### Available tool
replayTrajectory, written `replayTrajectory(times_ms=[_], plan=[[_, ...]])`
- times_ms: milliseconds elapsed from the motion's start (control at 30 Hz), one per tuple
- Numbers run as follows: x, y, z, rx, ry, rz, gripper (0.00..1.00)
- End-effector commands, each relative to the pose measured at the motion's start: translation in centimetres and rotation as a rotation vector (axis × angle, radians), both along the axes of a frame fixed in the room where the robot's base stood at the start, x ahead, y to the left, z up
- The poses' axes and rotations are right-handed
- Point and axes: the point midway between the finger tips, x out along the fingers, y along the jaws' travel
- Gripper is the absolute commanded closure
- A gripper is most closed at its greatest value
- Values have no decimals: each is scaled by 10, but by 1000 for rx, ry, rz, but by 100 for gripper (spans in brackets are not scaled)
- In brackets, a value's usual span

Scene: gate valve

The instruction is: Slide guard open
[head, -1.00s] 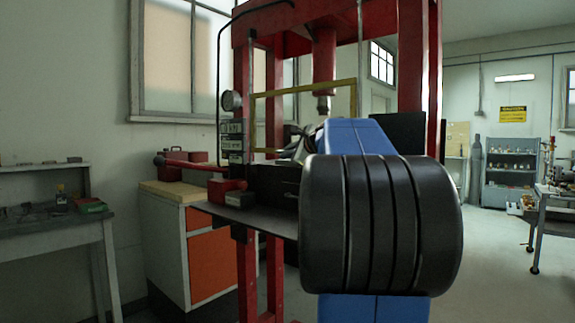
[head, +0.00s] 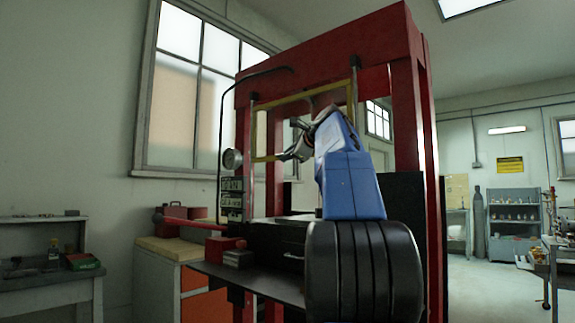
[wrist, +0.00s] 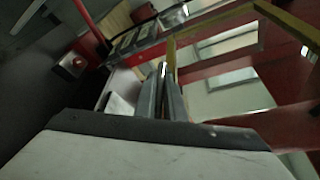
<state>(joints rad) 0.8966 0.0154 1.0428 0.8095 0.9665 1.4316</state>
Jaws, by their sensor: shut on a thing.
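The guard (head: 253,130) is a yellow rectangular frame with a see-through middle, on the front of the red press. It sits high, its top bar near the red crossbeam and its bottom bar about level with the gauge. My gripper (head: 282,157) is at the guard's bottom bar and is shut on it. In the wrist view the yellow frame (wrist: 212,20) runs up to the right from the closed fingers (wrist: 165,80). The exact contact is small and partly hidden by the fingers. My blue arm covers the guard's lower right part in the head view.
The red press (head: 330,65) stands around the guard, with a round gauge (head: 232,160) on its left side. A dark press table (head: 255,280) with a small red box (head: 226,246) lies below. A wooden-topped cabinet (head: 165,250) stands behind left. Open floor lies to the right.

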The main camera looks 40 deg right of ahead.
Motion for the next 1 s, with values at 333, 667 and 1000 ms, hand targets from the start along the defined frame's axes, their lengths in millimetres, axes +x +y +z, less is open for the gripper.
replayTrajectory(times_ms=[333, 667, 1000], plan=[[0, 1, 3, 0, -1, 0, 100], [0, 0, 3, 0, -1, 1, 83], [-23, 5, 8, 0, -1, -2, 83]])
